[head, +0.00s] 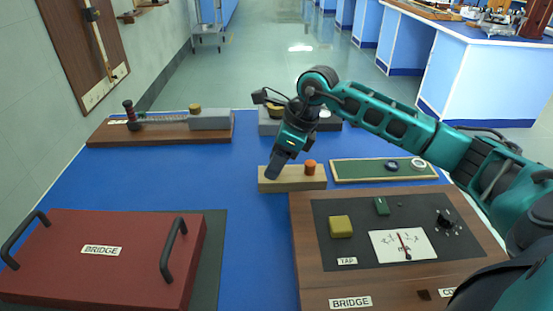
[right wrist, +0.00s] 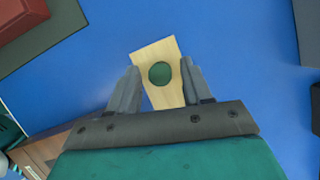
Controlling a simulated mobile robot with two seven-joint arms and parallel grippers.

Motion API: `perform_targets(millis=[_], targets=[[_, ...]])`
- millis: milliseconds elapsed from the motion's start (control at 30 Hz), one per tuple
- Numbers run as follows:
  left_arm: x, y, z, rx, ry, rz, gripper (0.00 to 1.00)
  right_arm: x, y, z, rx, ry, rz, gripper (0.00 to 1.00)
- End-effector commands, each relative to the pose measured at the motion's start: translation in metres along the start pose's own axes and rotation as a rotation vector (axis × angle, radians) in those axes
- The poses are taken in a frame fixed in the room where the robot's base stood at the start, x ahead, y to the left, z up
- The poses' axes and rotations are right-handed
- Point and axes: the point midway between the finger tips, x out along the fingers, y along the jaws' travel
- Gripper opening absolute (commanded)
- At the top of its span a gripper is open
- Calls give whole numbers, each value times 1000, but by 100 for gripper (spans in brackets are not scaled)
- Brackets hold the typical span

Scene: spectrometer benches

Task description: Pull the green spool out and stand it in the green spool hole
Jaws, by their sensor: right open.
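A wooden block (head: 292,184) lies on the blue bench top, with an orange peg-like spool (head: 309,167) standing at its right part. My right gripper (head: 274,168) points down over the left part of this block and hides what is there. In the right wrist view, a round dark green top (right wrist: 160,73), seemingly the green spool, lies on the wooden block (right wrist: 154,49) between my two open fingers (right wrist: 159,85). The fingers stand on either side of it, with gaps visible. I cannot make out a green spool hole. My left gripper is not in view.
A brown panel box (head: 306,236) with a meter, a yellow block and a green block stands in front. A green board (head: 350,173) with two rings lies to the right. A red BRIDGE lid (head: 60,250) is at left. Blue bench (head: 245,245) is bare between.

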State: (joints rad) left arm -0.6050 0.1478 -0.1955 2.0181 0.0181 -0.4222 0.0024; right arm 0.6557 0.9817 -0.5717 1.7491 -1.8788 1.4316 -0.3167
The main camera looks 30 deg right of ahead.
Motion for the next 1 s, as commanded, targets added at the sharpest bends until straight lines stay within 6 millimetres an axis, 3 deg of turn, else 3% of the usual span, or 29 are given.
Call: perform_targets(millis=[267, 667, 800, 1000], targets=[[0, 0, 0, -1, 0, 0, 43, 0, 0, 0, 0, 0, 0, 76], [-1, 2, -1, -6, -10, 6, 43, 0, 0, 0, 0, 0, 0, 77], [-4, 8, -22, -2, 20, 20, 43, -27, -1, 0, 0, 0, -5, 77], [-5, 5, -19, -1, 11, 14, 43, -75, -1, 0, -1, 0, -5, 77]])
